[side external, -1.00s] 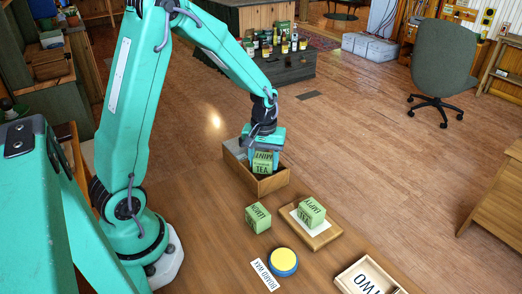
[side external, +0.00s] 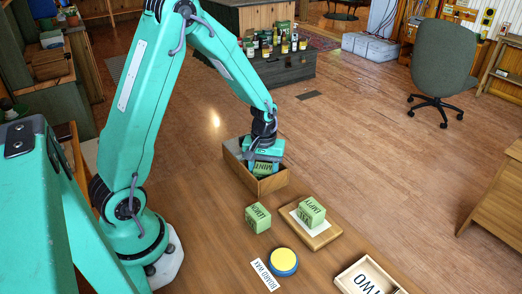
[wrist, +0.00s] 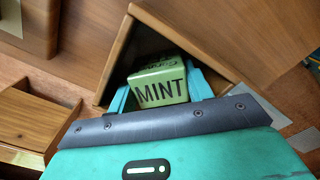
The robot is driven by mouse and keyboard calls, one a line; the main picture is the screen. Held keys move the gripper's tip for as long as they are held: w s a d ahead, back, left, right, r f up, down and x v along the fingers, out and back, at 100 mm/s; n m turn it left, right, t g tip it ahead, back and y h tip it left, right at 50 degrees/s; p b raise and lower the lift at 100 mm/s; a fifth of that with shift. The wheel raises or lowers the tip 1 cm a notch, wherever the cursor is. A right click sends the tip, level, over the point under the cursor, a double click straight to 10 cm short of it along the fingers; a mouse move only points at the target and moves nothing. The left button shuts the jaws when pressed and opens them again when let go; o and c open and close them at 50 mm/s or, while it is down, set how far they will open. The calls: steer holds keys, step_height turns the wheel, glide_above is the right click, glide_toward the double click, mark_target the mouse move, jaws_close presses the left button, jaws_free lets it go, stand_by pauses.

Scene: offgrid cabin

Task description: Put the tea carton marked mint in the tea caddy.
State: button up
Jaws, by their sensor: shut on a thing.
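The green tea carton marked MINT (wrist: 162,84) is held between the two turquoise fingers of my gripper (wrist: 160,92) in the wrist view. It also shows in the side view (side external: 263,170), partly hidden by my gripper (side external: 264,160). The carton is down inside the open wooden tea caddy (side external: 273,185), below its rim at least in part. The caddy's wall (wrist: 119,55) surrounds it in the wrist view. Whether the carton touches the caddy floor cannot be seen.
A green carton, seemingly marked LEMON (side external: 258,218), stands on the table. Another marked EMPTY (side external: 312,211) stands on a small wooden board (side external: 321,240). A yellow-and-blue tin (side external: 283,262) lies beside a BOARD WAX label (side external: 265,275).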

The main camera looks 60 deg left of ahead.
mark_target(264, 167)
steer(key=o, duration=0.7)
step_height(264, 167, up, 12)
steer(key=shift+r, duration=0.15)
stand_by(0.4)
stand_by(0.5)
